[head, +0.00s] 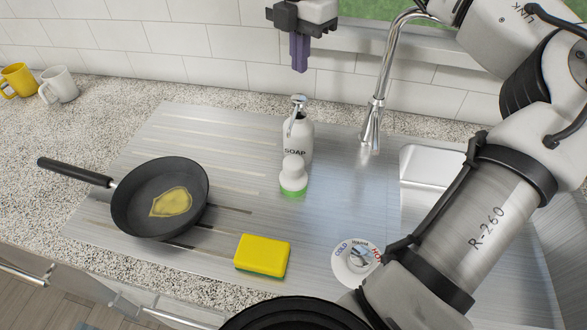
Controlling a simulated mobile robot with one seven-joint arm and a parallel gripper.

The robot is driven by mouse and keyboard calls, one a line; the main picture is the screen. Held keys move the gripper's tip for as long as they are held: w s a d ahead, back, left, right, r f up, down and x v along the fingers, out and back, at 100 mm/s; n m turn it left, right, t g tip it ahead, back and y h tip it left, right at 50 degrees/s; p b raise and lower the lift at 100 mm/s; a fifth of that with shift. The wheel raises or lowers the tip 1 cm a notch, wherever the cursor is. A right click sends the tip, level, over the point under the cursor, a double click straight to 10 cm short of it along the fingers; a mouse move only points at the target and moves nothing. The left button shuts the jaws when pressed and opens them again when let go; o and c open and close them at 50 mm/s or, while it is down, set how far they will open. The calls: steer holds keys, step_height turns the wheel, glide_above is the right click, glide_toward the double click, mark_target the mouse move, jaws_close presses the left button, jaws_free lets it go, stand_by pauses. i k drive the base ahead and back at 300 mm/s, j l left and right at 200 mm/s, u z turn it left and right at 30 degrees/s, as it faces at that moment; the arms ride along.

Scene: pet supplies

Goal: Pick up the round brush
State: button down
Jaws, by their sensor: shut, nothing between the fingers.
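The round brush (293,177) has a white knobbed handle and a green lower edge. It stands on the metal drainboard (235,140), just in front of the white soap bottle (301,125) in the head view. It overlaps the lower part of the bottle in the picture, and I cannot tell if they touch. My gripper (299,68) is at the top middle, with purple fingers pointing down. It is shut and empty, held above the soap pump and apart from the brush.
A black pan (135,210) with yellow residue lies at left. A yellow and green sponge (262,254) is in front of the brush. The faucet (378,95), tap control (352,258) and sink basin (425,165) are at right. Two mugs (60,85) (17,80) stand far left.

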mark_target(292, 178)
steer(key=k, duration=1)
